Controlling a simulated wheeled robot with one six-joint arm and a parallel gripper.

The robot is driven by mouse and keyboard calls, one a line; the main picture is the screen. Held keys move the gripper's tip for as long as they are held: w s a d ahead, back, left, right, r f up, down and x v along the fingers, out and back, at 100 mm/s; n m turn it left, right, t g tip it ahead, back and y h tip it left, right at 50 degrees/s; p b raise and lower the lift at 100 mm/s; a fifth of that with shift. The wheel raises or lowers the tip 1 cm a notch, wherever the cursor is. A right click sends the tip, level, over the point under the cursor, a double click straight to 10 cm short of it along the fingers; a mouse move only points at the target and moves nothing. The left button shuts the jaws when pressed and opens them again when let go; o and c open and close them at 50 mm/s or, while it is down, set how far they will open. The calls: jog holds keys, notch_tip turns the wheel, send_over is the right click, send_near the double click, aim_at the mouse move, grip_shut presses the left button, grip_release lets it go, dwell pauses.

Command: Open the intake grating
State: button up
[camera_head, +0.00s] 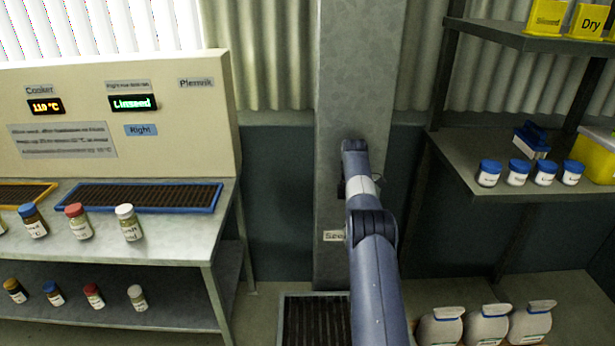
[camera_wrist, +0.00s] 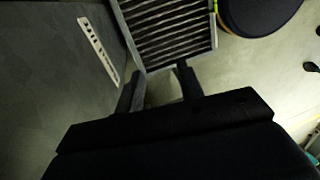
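The intake grating (camera_head: 315,322) is a dark slatted panel in a light metal frame, low at the foot of the grey column (camera_head: 358,75). My arm covers part of its right side in the head view. In the wrist view the grating (camera_wrist: 168,28) is at the top, and its frame edge lies near my fingertips. My gripper (camera_wrist: 160,78) has two dark fingers apart, with nothing seen between them. I cannot tell whether a finger touches the frame. In the head view my gripper is hidden behind the arm. The grating looks closed in the head view.
A white label (camera_head: 333,236) is on the column above the grating. A metal bench (camera_head: 150,240) with jars stands at left. A shelf rack (camera_head: 500,175) stands at right, with white containers (camera_head: 487,326) below it. Some floor is free around the grating.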

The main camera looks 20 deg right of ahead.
notch_tip(320, 180, down, 11)
jog(key=b, duration=0.2)
jog(key=shift+w, duration=0.15)
jog(key=shift+r, duration=0.1)
